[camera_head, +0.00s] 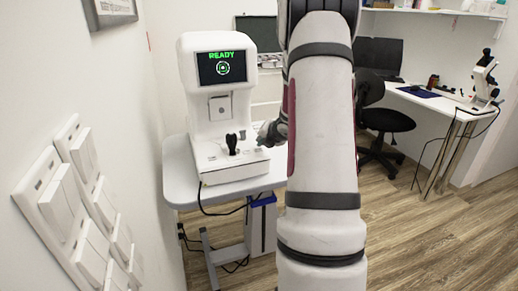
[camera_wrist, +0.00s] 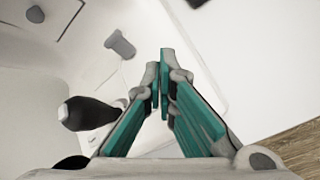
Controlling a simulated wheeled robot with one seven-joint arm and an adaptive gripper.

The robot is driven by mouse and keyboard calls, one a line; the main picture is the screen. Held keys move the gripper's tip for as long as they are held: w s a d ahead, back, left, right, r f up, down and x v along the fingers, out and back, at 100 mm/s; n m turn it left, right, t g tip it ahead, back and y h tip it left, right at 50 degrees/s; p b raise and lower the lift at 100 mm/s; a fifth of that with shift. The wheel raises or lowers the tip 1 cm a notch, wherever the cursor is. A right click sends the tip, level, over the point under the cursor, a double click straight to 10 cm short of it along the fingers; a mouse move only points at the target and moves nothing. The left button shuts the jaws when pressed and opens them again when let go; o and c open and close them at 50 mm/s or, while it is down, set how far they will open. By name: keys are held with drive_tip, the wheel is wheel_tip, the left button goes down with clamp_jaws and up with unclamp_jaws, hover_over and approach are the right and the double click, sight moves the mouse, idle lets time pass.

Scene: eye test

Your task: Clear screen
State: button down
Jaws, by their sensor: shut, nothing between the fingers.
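A white eye-test machine (camera_head: 205,110) stands on a small light table (camera_head: 180,175). Its dark screen (camera_head: 221,68) shows the green word READY above a round green symbol. A black joystick (camera_head: 232,143) stands upright on the machine's base; it also shows at the left in the wrist view (camera_wrist: 88,113). My gripper (camera_head: 262,135) is just right of the joystick in the head view, partly hidden behind my arm. In the wrist view my gripper (camera_wrist: 163,75) has its teal-padded fingers shut and empty, over the white base, apart from the joystick. A grey knob (camera_wrist: 120,45) lies beyond the fingertips.
White wall switches (camera_head: 85,205) line the near left wall. A black office chair (camera_head: 385,120) and a white desk (camera_head: 435,100) with instruments stand at the right. Cables hang below the small table. Wooden floor (camera_head: 430,235) is clear at the front right.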

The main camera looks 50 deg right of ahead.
sight(262, 152)
drive_tip(key=shift+r, duration=0.1)
drive_tip(key=r+p, duration=0.2)
drive_tip(key=r, duration=0.1)
drive_tip(key=r+p, duration=0.1)
drive_tip(key=shift+s+a+r+p, duration=0.15)
drive_tip(key=shift+s+r+p, duration=0.15)
drive_tip(key=shift+r+p, duration=0.1)
idle(0.9)
